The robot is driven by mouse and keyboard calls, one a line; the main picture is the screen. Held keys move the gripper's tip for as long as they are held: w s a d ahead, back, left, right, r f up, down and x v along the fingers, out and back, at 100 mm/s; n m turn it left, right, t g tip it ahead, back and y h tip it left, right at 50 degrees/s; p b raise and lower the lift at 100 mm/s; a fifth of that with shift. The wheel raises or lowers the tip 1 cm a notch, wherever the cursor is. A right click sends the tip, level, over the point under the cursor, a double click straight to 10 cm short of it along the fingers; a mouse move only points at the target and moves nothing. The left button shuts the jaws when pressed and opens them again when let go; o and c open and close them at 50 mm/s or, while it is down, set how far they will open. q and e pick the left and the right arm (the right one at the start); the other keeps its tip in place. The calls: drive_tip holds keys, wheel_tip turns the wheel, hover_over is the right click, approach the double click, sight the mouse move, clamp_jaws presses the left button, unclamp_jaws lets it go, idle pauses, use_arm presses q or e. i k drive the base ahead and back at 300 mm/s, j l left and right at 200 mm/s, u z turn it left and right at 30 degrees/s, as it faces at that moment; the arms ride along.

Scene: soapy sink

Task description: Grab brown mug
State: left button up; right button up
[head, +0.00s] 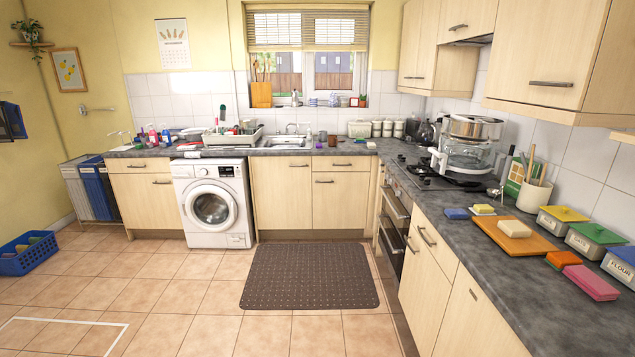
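A small brown mug (333,141) appears to stand on the far counter, just right of the sink (284,143). It is far away and small, so its handle cannot be made out. Neither of my grippers is in view.
A dark mat (311,277) lies on the tiled floor before the far cabinets. A washing machine (213,203) stands left of it. A blue basket (27,254) sits on the floor at left. The right counter (437,207) holds a cutting board (514,236), sponges and canisters. Floor between is clear.

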sight(332, 140)
drive_tip(key=i, duration=3.15)
